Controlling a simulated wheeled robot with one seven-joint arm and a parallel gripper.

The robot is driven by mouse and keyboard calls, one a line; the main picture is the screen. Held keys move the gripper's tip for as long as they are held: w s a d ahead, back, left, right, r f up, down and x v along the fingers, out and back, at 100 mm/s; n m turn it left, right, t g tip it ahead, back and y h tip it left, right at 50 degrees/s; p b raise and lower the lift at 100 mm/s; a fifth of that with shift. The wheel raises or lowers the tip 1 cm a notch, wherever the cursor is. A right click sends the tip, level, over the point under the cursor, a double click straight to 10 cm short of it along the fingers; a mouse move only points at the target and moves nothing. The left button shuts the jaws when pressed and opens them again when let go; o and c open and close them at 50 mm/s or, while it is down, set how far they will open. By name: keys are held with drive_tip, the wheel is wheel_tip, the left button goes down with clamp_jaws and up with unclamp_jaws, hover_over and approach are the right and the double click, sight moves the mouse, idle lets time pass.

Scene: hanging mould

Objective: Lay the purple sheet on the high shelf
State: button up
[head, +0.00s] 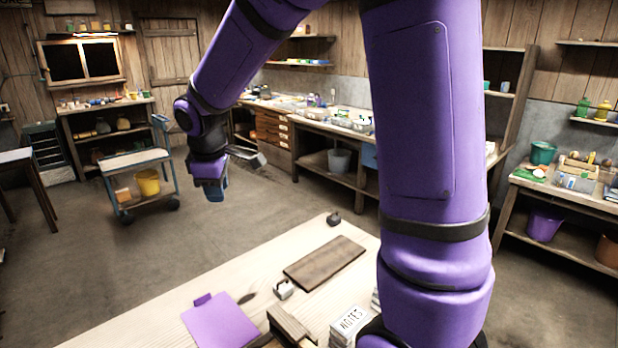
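The purple sheet (222,325) lies at the lower left of the light wooden table, with a small tab on its far edge. The frame's bottom edge cuts it off. My gripper (215,190) hangs from the raised arm, well above and apart from the sheet, seen against the floor near the cart. Its fingers are small and dark here, so I cannot tell whether they are open or shut; no sheet shows in them. Several shelves show: a wall shelf (300,63) at the back, one at right (597,122) and one at upper left (88,35). I cannot tell which is the high shelf.
On the table are a dark brown board (325,262), a small light block with a handle (285,289), a dark weight (334,219), a wooden piece (291,324) and a box marked NOTES (349,322). A blue cart (135,165) stands behind. My arm hides the table's right part.

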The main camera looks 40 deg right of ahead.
drive_tip(key=s+r+m+t, duration=0.1)
drive_tip(key=s+r+m, duration=0.2)
drive_tip(key=s, duration=0.5)
drive_tip(key=s+d+r+m+t+y, duration=0.1)
drive_tip(key=s+r+m, duration=0.2)
drive_tip(key=s, duration=0.6)
drive_tip(key=s+d+r+m, duration=0.1)
drive_tip(key=s+r+m, duration=0.2)
drive_tip(key=s, duration=0.6)
drive_tip(key=shift+d+r+m+t+y, duration=0.15)
drive_tip(key=shift+r+m+t+y, duration=0.2)
drive_tip(key=shift+r, duration=0.55)
drive_tip(key=shift+o, duration=0.6)
drive_tip(key=shift+s+f, duration=0.1)
drive_tip(key=shift+s, duration=0.4)
drive_tip(key=n+g, duration=0.5)
drive_tip(key=n, duration=1.3)
hover_over(203, 301)
wheel_tip(203, 301, down, 39)
drive_tip(key=f, duration=0.6)
drive_tip(key=shift+w+d+f, duration=0.1)
drive_tip(key=shift+w+f, duration=0.15)
drive_tip(key=shift+w, duration=0.1)
drive_tip(key=shift+s+f, duration=0.2)
drive_tip(key=shift+f, duration=2.5)
clamp_jaws()
